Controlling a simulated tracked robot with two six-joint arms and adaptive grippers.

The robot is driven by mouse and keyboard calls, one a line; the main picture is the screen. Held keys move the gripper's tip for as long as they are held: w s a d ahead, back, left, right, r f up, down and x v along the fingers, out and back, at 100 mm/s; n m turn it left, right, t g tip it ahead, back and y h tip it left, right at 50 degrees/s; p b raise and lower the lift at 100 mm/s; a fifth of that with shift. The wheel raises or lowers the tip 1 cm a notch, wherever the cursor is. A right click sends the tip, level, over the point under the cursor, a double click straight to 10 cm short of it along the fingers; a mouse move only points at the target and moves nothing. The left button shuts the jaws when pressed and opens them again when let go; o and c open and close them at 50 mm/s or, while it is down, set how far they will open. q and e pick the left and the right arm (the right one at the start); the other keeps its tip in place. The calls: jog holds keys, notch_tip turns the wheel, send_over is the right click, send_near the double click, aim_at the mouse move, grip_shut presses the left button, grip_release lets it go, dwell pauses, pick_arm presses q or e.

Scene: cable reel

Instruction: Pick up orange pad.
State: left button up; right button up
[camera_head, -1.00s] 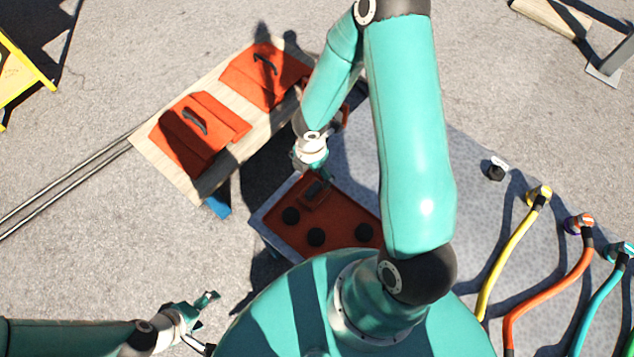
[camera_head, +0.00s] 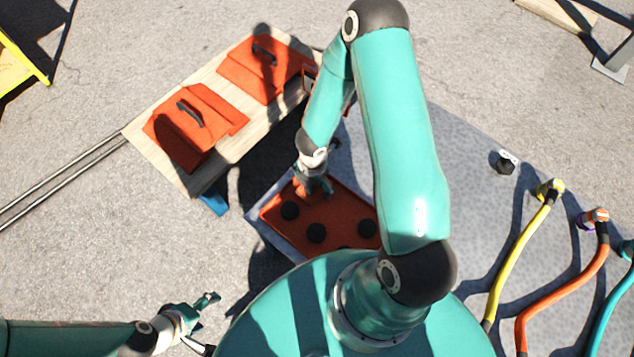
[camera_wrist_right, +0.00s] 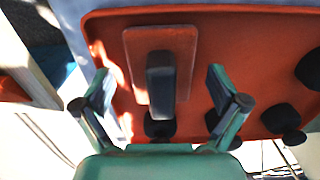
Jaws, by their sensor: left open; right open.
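An orange square pad (camera_wrist_right: 186,45) with a dark grey upright grip (camera_wrist_right: 161,85) sits in a shallow orange tray (camera_wrist_right: 230,45). My right gripper (camera_wrist_right: 160,88) is open, its two fingers on either side of the grip and apart from it. In the head view my right gripper (camera_head: 316,188) is over the upper part of the tray (camera_head: 345,205) and hides most of the pad. My left gripper (camera_head: 205,308) is open and empty at the lower left, away from the tray.
Several black knobs (camera_head: 316,233) stand in the tray. A wooden table (camera_head: 150,140) at the upper left bears two orange pieces with black handles (camera_head: 190,113). Yellow (camera_head: 520,245) and orange (camera_head: 570,280) cables lie at the right.

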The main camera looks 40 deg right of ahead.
jog(key=c, duration=1.3)
jog(key=shift+o, duration=0.2)
jog(key=shift+r, duration=0.2)
notch_tip(320, 180, up, 20)
jog(key=p, duration=1)
jog(key=shift+f, duration=0.15)
